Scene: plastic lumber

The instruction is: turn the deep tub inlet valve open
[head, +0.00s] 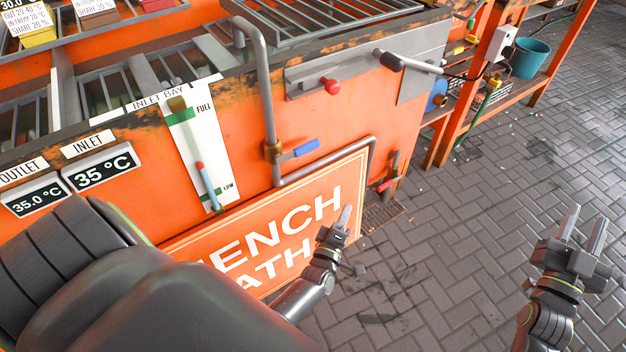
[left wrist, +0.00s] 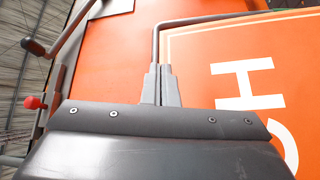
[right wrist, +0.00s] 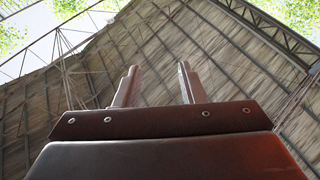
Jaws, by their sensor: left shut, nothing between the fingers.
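A valve with a brass body (head: 272,152) sits on the grey vertical pipe at the front of the orange tub. Its blue lever handle (head: 306,147) points right, roughly across the pipe; no label on it is readable. My left gripper (head: 345,216) is shut and empty, in front of the sign, below and right of the blue lever and apart from it. In the left wrist view its fingers (left wrist: 160,83) show together, with the bent pipe (left wrist: 156,45) beyond; the blue lever is not visible there. My right gripper (head: 582,228) is open and empty, out over the paving.
A large sign (head: 330,205) covers the lower tub front. A red-handled valve (head: 385,185) sits at the sign's right edge. A red knob (head: 331,86) and a black-ended lever (head: 392,61) stick out above. A level gauge (head: 203,140) is left. Paving on the right is free.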

